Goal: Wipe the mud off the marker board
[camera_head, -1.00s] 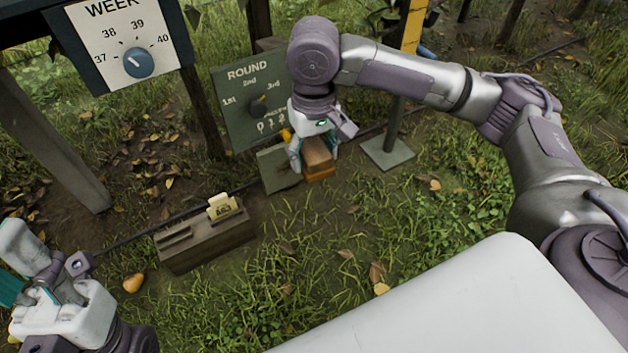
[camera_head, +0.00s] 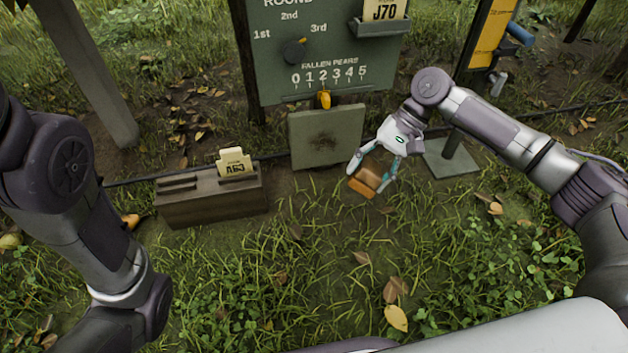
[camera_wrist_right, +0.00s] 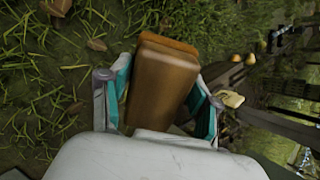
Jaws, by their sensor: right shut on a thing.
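The small grey-green marker board (camera_head: 346,120) stands below the big ROUND panel in the head view. A dark mud smear (camera_head: 323,141) shows near its middle. My right gripper (camera_head: 369,176) is shut on a brown block with an orange face (camera_head: 366,181), just right of the board and apart from it. In the right wrist view the block (camera_wrist_right: 160,85) sits between the two teal-lined fingers. My left arm crosses the left side of the head view, but its gripper is out of view.
The green ROUND panel (camera_head: 272,72) with its dial and pear scale rises behind the board. A wooden box (camera_head: 212,205) with an A63 card (camera_head: 235,164) stands to the left. A post base (camera_head: 452,160) is at the right. Grass in front is open.

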